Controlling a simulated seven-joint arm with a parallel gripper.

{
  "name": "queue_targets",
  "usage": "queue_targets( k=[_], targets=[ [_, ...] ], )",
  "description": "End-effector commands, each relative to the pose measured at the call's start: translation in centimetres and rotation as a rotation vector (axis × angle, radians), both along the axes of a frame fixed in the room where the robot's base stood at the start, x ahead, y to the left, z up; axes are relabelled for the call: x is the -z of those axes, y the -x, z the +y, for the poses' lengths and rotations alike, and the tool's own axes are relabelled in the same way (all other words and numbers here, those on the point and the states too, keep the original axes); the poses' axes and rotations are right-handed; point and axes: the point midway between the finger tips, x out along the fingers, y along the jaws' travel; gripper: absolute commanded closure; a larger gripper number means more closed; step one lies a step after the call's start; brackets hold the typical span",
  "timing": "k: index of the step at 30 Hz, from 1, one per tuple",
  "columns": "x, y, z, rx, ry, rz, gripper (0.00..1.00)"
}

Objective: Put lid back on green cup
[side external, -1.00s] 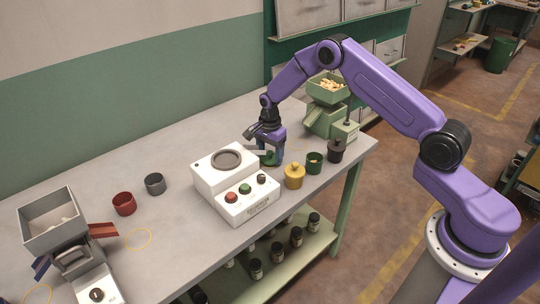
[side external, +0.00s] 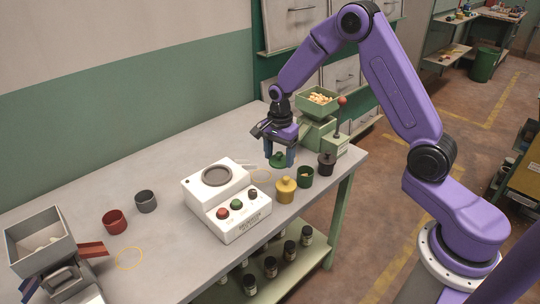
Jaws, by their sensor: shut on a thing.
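The green lid (side external: 277,160) is between the fingers of my gripper (side external: 279,157), which is shut on it and points down. The lid appears to be a little above the table. The green cup (side external: 305,177) stands upright and open on the table, to the right of and nearer than the lid. The lid and the cup are apart. The fingers partly hide the lid's edges.
A yellow lidded cup (side external: 286,190) and a dark lidded cup (side external: 326,164) flank the green cup closely. A white button box (side external: 226,200) is at left. A green hopper (side external: 318,112) with nuts stands behind. Thin bands (side external: 261,176) lie on the table.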

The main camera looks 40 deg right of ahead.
Motion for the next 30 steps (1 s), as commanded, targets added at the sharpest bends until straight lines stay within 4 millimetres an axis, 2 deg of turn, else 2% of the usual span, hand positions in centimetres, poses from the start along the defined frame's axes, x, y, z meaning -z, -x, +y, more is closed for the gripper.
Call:
queue_targets(
  k=[3,9,17,23,30],
  targets=[
    [-1.0,2.0,0.1,0.0,0.0,-0.002,0.61],
    [-2.0,4.4,0.1,0.001,0.0,-0.001,0.61],
    [-2.4,5.5,-0.3,-0.046,0.0,0.0,0.61],
    [-2.4,5.2,-1.7,-0.26,0.0,0.0,0.61],
    [-2.2,4.9,-4.0,-0.601,0.0,0.0,0.61]
  ],
)
